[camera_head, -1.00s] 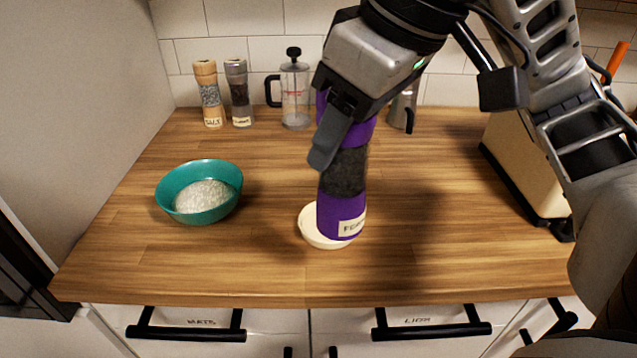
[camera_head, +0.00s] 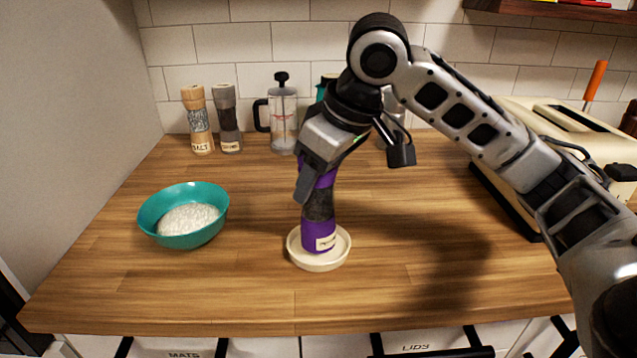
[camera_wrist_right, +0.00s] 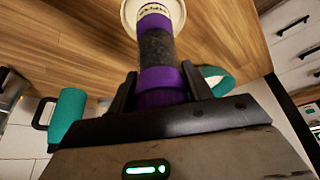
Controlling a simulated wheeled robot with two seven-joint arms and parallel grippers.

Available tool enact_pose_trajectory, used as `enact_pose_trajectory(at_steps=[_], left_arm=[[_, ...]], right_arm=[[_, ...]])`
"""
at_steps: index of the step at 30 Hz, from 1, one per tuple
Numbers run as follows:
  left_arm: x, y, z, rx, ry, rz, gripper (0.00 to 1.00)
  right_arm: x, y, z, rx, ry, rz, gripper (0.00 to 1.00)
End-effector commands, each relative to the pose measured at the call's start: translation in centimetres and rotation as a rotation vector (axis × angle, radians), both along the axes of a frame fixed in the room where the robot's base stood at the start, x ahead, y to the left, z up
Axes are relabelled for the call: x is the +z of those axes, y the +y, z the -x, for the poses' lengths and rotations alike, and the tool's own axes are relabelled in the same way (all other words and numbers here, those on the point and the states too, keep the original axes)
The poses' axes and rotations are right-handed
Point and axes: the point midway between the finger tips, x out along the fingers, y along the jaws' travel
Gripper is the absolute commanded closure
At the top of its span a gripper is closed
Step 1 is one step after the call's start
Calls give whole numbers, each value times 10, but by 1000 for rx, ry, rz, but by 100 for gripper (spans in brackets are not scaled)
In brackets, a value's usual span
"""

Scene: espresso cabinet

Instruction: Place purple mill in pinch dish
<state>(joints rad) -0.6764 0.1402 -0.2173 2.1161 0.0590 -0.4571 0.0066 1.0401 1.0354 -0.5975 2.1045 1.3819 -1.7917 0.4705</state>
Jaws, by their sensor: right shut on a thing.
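The purple mill (camera_head: 319,233) stands about upright with its labelled base within the rim of the white pinch dish (camera_head: 341,256). I cannot tell for sure whether its base touches the dish floor. My right gripper (camera_head: 312,188) is shut on the upper purple part of the mill. The right wrist view shows both fingers (camera_wrist_right: 160,92) on either side of the mill (camera_wrist_right: 158,50), with the dish (camera_wrist_right: 176,8) beyond its base. My left gripper is not in view.
A teal bowl (camera_head: 184,217) of white grains sits to the left. Two mills, salt (camera_head: 198,120) and a grey one (camera_head: 228,118), and a French press (camera_head: 284,116) stand along the back wall. A cream toaster (camera_head: 500,190) is at the right. The front counter is clear.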

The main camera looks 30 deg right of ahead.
Motion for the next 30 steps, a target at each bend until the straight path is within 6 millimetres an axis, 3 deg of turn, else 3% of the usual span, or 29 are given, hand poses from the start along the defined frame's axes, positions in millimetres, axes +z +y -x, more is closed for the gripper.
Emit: enact_pose_trajectory(at_steps=[2, 13, 14, 15, 16, 25, 30], left_arm=[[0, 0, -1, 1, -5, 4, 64], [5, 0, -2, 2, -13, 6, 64], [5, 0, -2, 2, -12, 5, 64], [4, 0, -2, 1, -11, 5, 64], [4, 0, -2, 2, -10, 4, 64], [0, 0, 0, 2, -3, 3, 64], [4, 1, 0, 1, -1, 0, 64]], right_arm=[[-8, 0, 0, 0, -3, -1, 100], [-10, 0, 0, 0, -4, -2, 100], [-11, 0, 1, 1, -2, 0, 44], [-11, 0, 0, 1, -2, 0, 33], [-11, 0, 0, 1, -2, 0, 28], [-9, 0, 0, 0, -3, -1, 28], [10, -2, 5, 0, -5, -1, 28]])
